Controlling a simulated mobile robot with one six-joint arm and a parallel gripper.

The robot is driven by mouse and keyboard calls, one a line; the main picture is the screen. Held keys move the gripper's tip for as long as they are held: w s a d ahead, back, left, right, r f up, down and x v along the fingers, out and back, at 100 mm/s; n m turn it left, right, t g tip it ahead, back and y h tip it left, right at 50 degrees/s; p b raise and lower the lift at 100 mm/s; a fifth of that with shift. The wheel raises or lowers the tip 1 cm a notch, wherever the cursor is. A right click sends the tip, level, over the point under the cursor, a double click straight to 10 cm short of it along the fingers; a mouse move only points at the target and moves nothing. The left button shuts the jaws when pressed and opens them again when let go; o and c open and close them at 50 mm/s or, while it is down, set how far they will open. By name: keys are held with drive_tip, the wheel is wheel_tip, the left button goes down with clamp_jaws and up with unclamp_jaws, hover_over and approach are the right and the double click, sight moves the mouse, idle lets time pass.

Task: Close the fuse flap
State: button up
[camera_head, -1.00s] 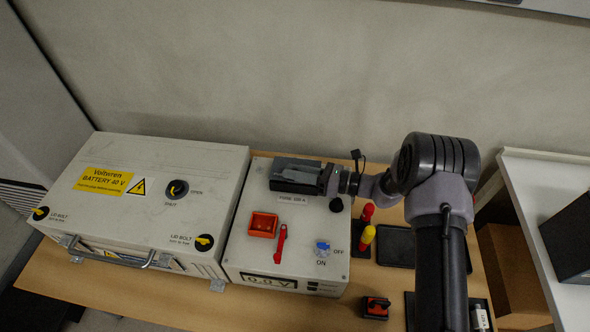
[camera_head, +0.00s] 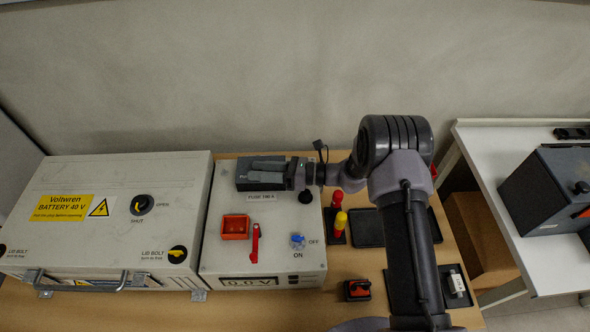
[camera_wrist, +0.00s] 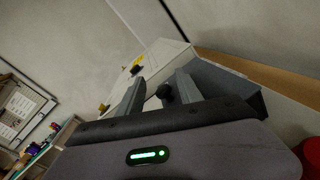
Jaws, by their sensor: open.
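The dark grey fuse housing (camera_head: 246,184) sits at the back of the light grey switch box, behind a "FUSE 100 A" label (camera_head: 266,197). My gripper (camera_head: 254,171) reaches in from the right, with its fingers over this housing. In the wrist view my gripper (camera_wrist: 160,80) has its two fingers spread apart with nothing held between them. A dark grey surface (camera_wrist: 228,82) lies beside the right finger there, and a black knob (camera_wrist: 164,92) shows between the fingers. My fingers cover part of the housing, so I cannot tell the flap's angle or whether they touch it.
The switch box (camera_head: 220,262) carries an orange-red socket (camera_head: 235,228), a red lever (camera_head: 255,243), a blue switch (camera_head: 297,241) and a black knob (camera_head: 305,196). The battery case (camera_head: 110,230) stands left. Red and yellow handles (camera_head: 340,223) stand right, near a black tray (camera_head: 368,228).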

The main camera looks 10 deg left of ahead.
drive_tip(key=w+d+p, duration=0.1)
drive_tip(key=d+p, duration=0.2)
drive_tip(key=d, duration=1.4)
drive_tip(key=shift+w+r+p, duration=0.3)
drive_tip(key=shift+r+p, duration=0.05)
drive_tip(key=shift+r, duration=0.1)
drive_tip(key=s+d+r+n+h, duration=0.1)
drive_tip(key=s+r+n+h, duration=0.2)
drive_tip(key=r, duration=0.3)
drive_tip(key=s+d+r+n+g+h, duration=0.1)
drive_tip(key=s+r+n+h, duration=0.15)
drive_tip(key=r, duration=0.45)
drive_tip(key=s+d+r+n+h, duration=0.1)
drive_tip(key=s+r+n+h, duration=0.1)
drive_tip(key=s+r+n, duration=0.3)
drive_tip(key=s+d+r+n+t+h, duration=0.3)
drive_tip(key=s+d+r+t+h, duration=0.1)
drive_tip(key=s, duration=0.3)
drive_tip(key=s+d+r+n+t+h, duration=0.4)
drive_tip(key=s+d+r, duration=0.1)
drive_tip(key=s, duration=0.1)
drive_tip(key=shift+s+d, duration=0.4)
